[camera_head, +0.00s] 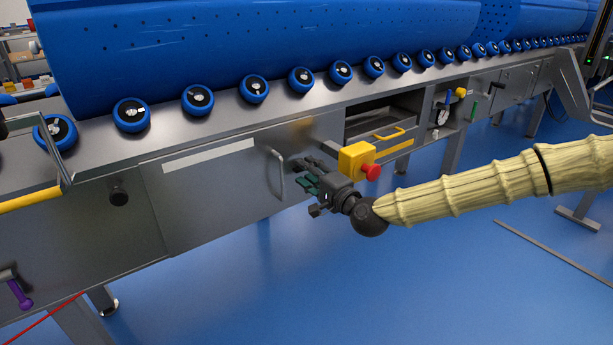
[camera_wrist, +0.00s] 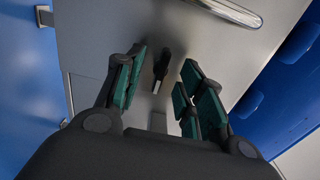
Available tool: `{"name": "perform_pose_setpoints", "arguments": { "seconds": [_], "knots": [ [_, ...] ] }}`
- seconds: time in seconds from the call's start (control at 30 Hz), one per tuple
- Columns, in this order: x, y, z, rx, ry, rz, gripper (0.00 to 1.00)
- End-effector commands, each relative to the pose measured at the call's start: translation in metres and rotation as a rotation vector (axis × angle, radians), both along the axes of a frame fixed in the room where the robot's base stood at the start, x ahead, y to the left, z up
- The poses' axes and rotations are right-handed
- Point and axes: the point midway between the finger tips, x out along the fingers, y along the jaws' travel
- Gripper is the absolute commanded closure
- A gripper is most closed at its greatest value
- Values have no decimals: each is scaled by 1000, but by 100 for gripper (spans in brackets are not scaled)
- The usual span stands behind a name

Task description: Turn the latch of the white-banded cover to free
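The white-banded cover (camera_head: 215,190) is a grey front panel with a white strip (camera_head: 208,157) along its top and a bar handle (camera_head: 277,172) near its right edge. My gripper (camera_head: 305,175) is at the right of this handle, in front of the bench face. In the wrist view my gripper (camera_wrist: 157,88) is open, its green-padded fingers apart. A small dark latch lever (camera_wrist: 161,66) on the grey panel shows between them, with no visible contact. In the head view, my gripper hides or blends with the latch. The shiny handle (camera_wrist: 230,10) is at the top of the wrist view.
A yellow box with a red button (camera_head: 357,160) projects close to the right of my gripper. An open bay with a yellow handle (camera_head: 389,134) lies behind it. The blue floor (camera_head: 400,290) in front is mostly clear.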

Motion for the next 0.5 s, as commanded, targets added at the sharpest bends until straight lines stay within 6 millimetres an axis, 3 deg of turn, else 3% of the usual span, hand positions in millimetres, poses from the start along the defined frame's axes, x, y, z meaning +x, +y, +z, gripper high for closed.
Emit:
{"name": "perform_pose_setpoints", "arguments": {
  "seconds": [0.47, 0.5],
  "knots": [
    [11, 8, 1, 0, 0, 0, 62],
    [11, 8, 1, 0, 0, 0, 65]
  ]
}}
